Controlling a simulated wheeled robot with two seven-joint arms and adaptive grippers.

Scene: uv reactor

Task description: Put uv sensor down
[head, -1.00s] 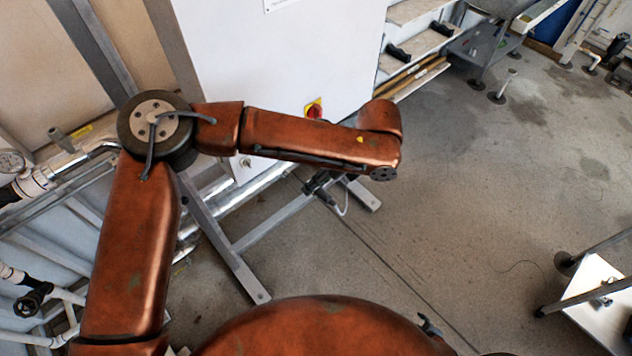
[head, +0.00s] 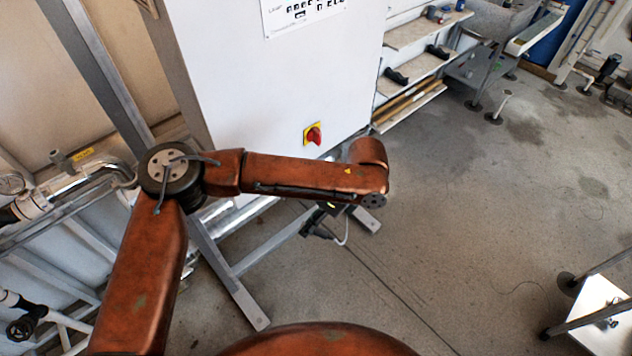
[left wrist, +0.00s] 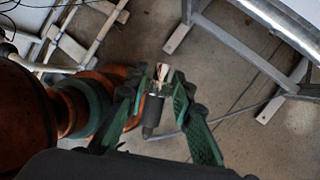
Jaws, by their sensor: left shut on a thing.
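The uv sensor (left wrist: 153,108) shows in the left wrist view as a small dark cylinder with a shiny, glassy end and a cable at its lower end. My left gripper (left wrist: 160,88) has its green fingers shut on it and holds it above the floor. In the head view the left gripper (head: 318,224) is mostly hidden under my forearm. A pale cable hangs beside it, and the sensor itself cannot be made out there. My right gripper is not in view.
A white cabinet (head: 260,90) with a red and yellow switch (head: 313,134) stands on a grey metal frame (head: 244,300) behind the left arm. Shelves (head: 412,68) stand right of it. Pipes (head: 80,185) run at left. A white-topped cart (head: 600,310) is at lower right. The floor between is clear.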

